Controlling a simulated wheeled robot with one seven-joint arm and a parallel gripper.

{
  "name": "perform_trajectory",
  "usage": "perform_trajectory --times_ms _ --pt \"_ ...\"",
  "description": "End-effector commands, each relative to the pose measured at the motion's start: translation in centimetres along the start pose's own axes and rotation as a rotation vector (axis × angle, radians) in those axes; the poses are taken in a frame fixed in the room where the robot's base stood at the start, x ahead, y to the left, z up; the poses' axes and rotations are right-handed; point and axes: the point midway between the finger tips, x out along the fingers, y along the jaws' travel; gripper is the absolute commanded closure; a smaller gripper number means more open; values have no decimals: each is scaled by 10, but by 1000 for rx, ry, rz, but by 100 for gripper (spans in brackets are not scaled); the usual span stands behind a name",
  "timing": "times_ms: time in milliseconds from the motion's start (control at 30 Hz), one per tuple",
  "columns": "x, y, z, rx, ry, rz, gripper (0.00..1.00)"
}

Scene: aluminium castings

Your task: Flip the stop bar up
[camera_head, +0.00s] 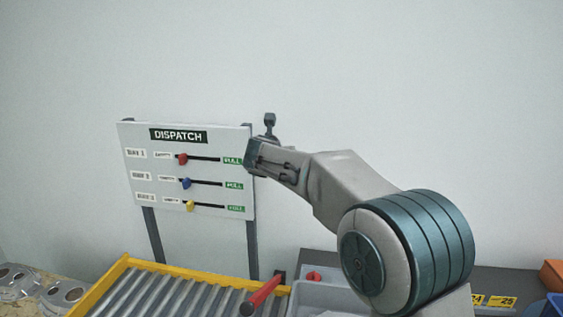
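A red bar (264,291) with a dark end cap slants across the right end of the roller conveyor (172,292); it looks like the stop bar. Its upper end meets a dark bracket (280,275) at the conveyor's corner. The bar leans low, its capped end toward the lower left. My gripper (251,156) is up at the right edge of the dispatch board, well above the bar and apart from it. My wrist partly covers the board's edge. The fingers are too small and dark to show whether they are open.
The dispatch board (220,129) has red (183,159), blue (186,183) and yellow (191,206) slider knobs. A grey bin (312,297) with a red item (314,276) stands right of the bar. Round castings (62,293) lie at lower left. The wall above is clear.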

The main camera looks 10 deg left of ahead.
Motion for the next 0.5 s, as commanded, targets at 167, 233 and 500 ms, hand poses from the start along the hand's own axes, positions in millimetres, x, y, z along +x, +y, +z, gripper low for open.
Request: perform_trajectory --times_ms 167,233,500 --pt "2 -6 0 3 1 -8 100" --pt "2 -6 0 3 1 -7 100" --pt "0 -1 0 1 0 -2 100"
